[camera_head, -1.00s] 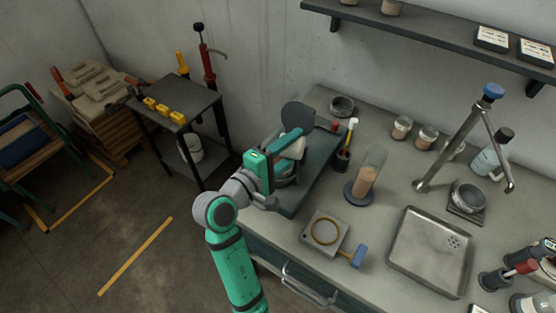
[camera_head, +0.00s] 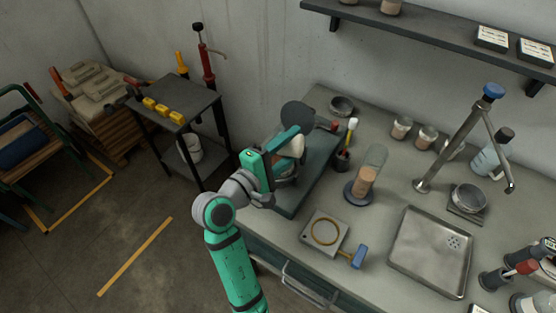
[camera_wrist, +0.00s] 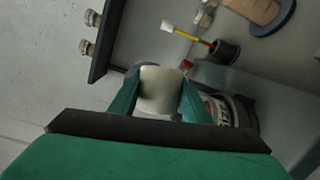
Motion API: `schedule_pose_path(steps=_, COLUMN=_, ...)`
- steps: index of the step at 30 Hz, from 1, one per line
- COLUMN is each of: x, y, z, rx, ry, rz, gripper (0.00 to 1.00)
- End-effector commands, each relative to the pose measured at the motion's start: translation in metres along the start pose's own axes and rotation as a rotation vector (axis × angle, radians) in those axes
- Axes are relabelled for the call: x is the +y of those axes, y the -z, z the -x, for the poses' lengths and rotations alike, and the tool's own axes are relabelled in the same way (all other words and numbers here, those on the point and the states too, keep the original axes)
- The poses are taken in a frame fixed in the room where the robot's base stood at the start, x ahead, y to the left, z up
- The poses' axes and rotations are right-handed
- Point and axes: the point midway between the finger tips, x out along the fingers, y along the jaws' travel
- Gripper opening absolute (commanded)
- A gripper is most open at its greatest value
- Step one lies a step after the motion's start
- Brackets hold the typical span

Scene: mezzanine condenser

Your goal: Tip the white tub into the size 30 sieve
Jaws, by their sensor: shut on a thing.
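My gripper (camera_wrist: 159,100) is shut on the white tub (camera_wrist: 160,91), with one green finger on each side of it. In the head view the tub (camera_head: 297,147) shows as a pale, tilted shape, partly hidden by my gripper (camera_head: 288,144). Below and beside it in the wrist view is a round metal sieve (camera_wrist: 240,110) with a label. In the head view the sieve area (camera_head: 287,175) is mostly hidden behind my gripper. The tub's inside and any contents cannot be seen.
The sieve stands on a dark bench platform (camera_head: 322,172). A square plate with a ring (camera_head: 326,231) and a metal tray (camera_head: 428,256) lie nearer the front right.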

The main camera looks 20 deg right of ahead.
Motion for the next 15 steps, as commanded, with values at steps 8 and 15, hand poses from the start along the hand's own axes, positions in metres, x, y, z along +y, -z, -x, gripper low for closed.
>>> schedule_pose_path(steps=8, x=0.0015, y=0.0025, z=0.002, rx=0.001, ry=-0.014, rz=0.028, gripper=0.2)
schedule_pose_path(steps=15, x=0.0025, y=0.004, z=0.0033, rx=-0.003, ry=-0.024, rz=0.053, gripper=0.2)
